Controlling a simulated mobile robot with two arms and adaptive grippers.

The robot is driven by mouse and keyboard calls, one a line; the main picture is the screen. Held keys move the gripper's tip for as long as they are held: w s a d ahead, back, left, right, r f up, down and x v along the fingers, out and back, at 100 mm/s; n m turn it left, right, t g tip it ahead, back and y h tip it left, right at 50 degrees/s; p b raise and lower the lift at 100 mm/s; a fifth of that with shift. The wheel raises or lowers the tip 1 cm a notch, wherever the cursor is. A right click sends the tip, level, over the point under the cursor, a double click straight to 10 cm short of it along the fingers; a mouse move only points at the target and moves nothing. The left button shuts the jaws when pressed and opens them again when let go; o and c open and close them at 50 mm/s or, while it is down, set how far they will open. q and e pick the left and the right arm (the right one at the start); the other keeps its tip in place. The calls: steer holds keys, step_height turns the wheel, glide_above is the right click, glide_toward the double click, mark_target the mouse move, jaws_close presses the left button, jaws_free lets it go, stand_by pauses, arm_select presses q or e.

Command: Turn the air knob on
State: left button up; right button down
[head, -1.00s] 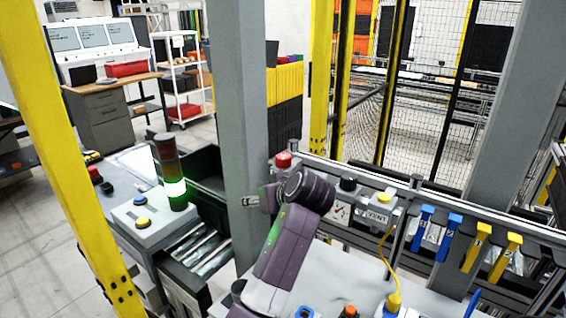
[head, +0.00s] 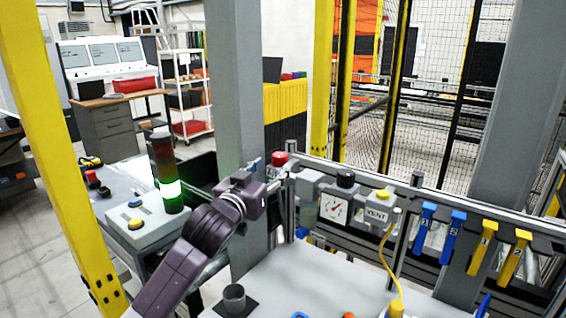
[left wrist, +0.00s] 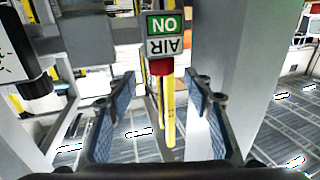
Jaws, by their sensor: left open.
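The red air knob (head: 279,159) sits at the left end of the rail panel in the head view. In the left wrist view the red knob (left wrist: 161,67) is under a green and white sign (left wrist: 165,35) with ON and AIR upside down. My left gripper (head: 270,174) is beside the knob, in front of the grey post. In the left wrist view my left gripper (left wrist: 160,84) is open, its two blue-padded fingers on either side of the knob's line. No contact with the knob shows. My right gripper is out of view.
A grey post (head: 239,110) stands right behind my left arm. A pressure gauge (head: 335,209) and a VENT box (head: 378,213) with a yellow cable sit right of the knob. A lit green stack light (head: 169,190) stands at left. Blue and yellow tags hang on the rail.

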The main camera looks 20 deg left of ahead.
mark_target(279, 160)
arm_select(q)
steer(key=shift+w+r, duration=0.15)
steer(key=shift+w, duration=0.3)
steer(key=shift+w+d+p, duration=0.15)
steer(key=shift+w+p, duration=1.05)
steer(key=shift+w, duration=1.9)
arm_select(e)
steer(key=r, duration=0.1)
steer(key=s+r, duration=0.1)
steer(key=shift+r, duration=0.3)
arm_select(q)
steer(key=shift+c, duration=0.3)
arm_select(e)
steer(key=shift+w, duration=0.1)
arm_select(q)
steer(key=c, duration=1.1)
steer(key=shift+d+f+y+b, duration=0.15)
steer(key=shift+f+y+b, duration=0.05)
steer(key=shift+y+b, duration=0.1)
steer(key=n+y+b, duration=0.1)
steer(key=n+y, duration=0.1)
steer(key=shift+y+b, duration=0.3)
steer(key=shift+b, duration=0.1)
steer(key=shift+r+n+y+b, duration=0.15)
steer(key=shift+n+y+b, duration=0.4)
steer(key=shift+y, duration=0.35)
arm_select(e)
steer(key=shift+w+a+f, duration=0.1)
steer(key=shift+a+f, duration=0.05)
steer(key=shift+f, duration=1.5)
